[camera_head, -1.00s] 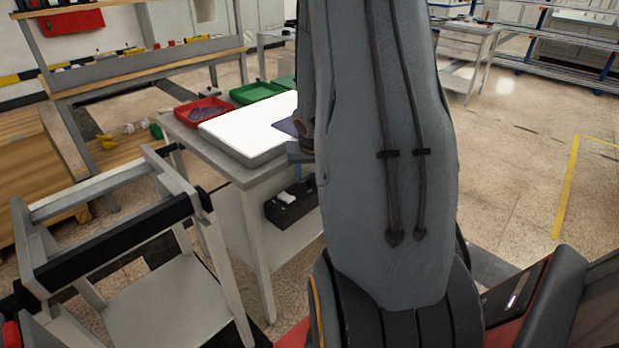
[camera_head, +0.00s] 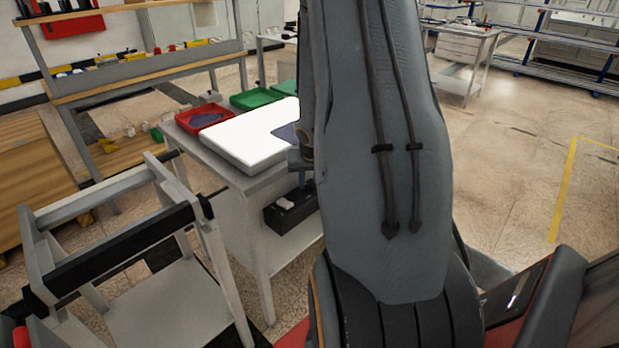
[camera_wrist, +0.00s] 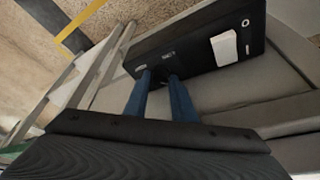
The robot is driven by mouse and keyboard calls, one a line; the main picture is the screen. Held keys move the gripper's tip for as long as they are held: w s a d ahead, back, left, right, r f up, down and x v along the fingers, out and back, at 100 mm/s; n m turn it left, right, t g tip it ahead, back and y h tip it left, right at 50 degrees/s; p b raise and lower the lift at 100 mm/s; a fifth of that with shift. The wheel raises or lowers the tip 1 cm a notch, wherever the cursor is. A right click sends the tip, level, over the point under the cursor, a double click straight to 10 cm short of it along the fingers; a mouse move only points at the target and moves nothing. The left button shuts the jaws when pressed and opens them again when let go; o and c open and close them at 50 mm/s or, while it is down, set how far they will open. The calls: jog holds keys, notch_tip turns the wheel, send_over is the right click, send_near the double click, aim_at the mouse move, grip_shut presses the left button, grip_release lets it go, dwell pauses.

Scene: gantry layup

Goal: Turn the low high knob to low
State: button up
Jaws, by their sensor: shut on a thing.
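The black control box (camera_wrist: 200,38) fills the upper middle of the wrist view. It has a white plate, a white ring mark and small labels too blurred to read. In the head view the same box (camera_head: 285,218) sits on the side of the white-topped table, below the top. My gripper (camera_wrist: 160,74) has two blue fingers reaching the lower left of the box face. They are shut on the low high knob, a small dark thing mostly hidden between the tips. Its pointing direction cannot be told. My arm hides most of the gripper in the head view.
The table's white top (camera_head: 250,135) has a red tray (camera_head: 203,117) and green trays (camera_head: 255,98) behind it. A grey frame cart (camera_head: 120,235) stands close on the left. Open floor lies on the right, with a yellow line (camera_head: 565,185).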

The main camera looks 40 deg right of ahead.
jog(key=shift+s+r+n+p, duration=0.1)
jog(key=shift+r+n+p, duration=0.25)
jog(key=shift+p, duration=0.85)
jog(key=n+p, duration=0.1)
jog(key=p, duration=0.3)
jog(key=n+y+p, duration=0.1)
jog(key=p, duration=0.4)
jog(key=n+t+p, duration=0.1)
jog(key=n+p, duration=0.1)
jog(key=p, duration=0.3)
jog(key=shift+d+y, duration=0.3)
jog(key=n+y+p, duration=0.1)
jog(key=n+p, duration=0.1)
jog(key=p, duration=0.3)
jog(key=shift+d+f+n+p, duration=0.1)
jog(key=shift+f+n+p, duration=0.05)
jog(key=shift+n+p, duration=0.2)
jog(key=n, duration=0.1)
jog(key=n+y, duration=0.1)
jog(key=n, duration=0.1)
jog(key=shift+w+d+f+p, duration=0.1)
jog(key=shift+w+f+p, duration=0.05)
jog(key=shift+w+p, duration=0.15)
jog(key=n+y+b, duration=0.1)
jog(key=n, duration=0.2)
jog(key=shift+n+g+y+b, duration=0.3)
jog(key=shift+g+b, duration=0.1)
jog(key=shift+n+g+y+b, duration=0.35)
jog(key=shift+n+b, duration=0.35)
jog(key=shift+n, duration=0.5)
